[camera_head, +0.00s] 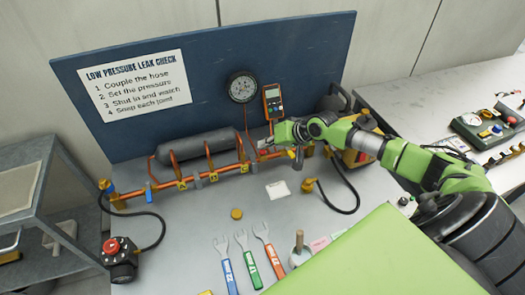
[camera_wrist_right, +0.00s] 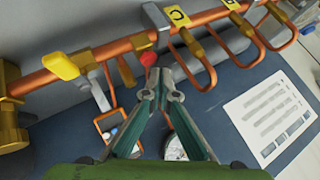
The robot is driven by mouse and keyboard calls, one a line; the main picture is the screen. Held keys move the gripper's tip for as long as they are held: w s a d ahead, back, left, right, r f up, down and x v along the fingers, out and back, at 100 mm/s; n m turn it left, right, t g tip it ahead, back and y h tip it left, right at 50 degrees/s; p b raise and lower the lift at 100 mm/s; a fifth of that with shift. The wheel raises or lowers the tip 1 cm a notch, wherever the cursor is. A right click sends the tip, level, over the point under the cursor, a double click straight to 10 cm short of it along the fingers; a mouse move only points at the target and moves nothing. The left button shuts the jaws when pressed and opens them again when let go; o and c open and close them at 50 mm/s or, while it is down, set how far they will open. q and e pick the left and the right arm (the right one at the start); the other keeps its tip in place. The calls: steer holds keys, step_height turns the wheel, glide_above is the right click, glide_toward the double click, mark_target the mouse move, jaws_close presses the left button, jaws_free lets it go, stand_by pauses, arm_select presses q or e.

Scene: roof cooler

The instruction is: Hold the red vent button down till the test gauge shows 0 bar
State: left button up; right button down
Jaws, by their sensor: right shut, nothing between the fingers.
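My right gripper (camera_head: 264,146) is shut and empty, at the right part of the copper pipe line (camera_head: 225,167). In the right wrist view its joined fingertips (camera_wrist_right: 160,66) are close beside a small red knob (camera_wrist_right: 149,59), which looks like the vent button. The fingertips partly cover it, and I cannot tell whether they touch it or whether it is pressed. A round dial gauge (camera_head: 242,87) and an orange handheld gauge (camera_head: 272,100) are on the blue back panel. Their readings are too small to read. The left gripper is not in view.
A grey cylinder (camera_head: 197,148) lies behind the pipes. A black device with a red top (camera_head: 112,246) stands at the front left. A yellow valve handle (camera_wrist_right: 60,65) is near my gripper.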

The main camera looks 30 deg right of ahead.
mark_target(264, 152)
steer(key=shift+r+p, duration=2.45)
steer(key=shift+r, duration=0.2)
steer(key=shift+f, duration=0.1)
steer(key=shift+a, duration=0.1)
stand_by(0.8)
